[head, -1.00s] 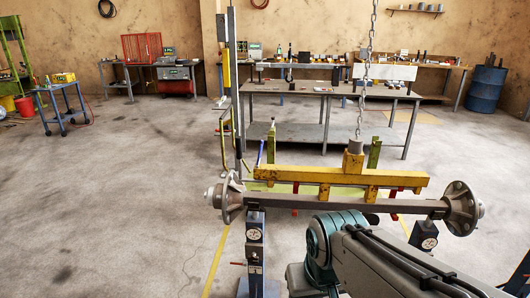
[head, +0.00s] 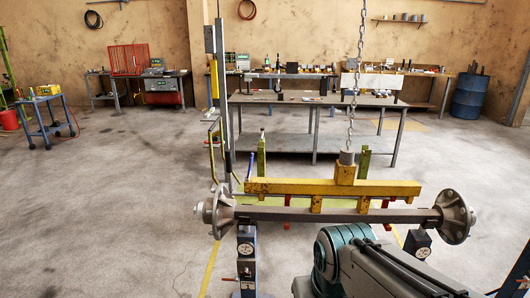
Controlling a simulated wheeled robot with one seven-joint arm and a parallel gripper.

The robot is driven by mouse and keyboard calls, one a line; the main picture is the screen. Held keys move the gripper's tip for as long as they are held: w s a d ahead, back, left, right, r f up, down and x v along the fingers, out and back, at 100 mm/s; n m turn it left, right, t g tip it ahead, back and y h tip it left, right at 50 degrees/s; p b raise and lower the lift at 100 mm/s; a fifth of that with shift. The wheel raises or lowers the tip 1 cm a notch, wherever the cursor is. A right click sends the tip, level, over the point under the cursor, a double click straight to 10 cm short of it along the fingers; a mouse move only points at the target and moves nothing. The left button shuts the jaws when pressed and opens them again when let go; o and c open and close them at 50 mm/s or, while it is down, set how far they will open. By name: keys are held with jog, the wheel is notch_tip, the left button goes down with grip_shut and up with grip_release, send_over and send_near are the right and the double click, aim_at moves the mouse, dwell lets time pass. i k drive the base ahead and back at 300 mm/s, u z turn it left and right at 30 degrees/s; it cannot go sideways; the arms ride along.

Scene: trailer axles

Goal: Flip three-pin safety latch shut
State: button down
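I cannot make out a three-pin safety latch in the head view. A trailer axle (head: 330,214) lies crosswise in front of me, with a hub (head: 218,212) at its left end and another hub (head: 455,215) at its right end. A yellow lifting beam (head: 400,188) rests over the axle and hangs from a chain (head: 351,110). Small red parts show at the beam's underside. My arm enters from the bottom right with a teal joint, and it hides part of the floor below the axle. My gripper is out of the picture.
Blue stands are under the axle, one at left (head: 246,265) and one at right (head: 418,243). A grey workbench (head: 290,143) and a tall post (head: 222,110) stand behind it. A blue trolley (head: 43,115) and blue barrel (head: 468,97) are farther off. The left floor is open.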

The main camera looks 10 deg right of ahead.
aim_at(250, 165)
jog(key=z, duration=0.15)
jog(key=i, duration=1.4)
jog(key=u, duration=0.4)
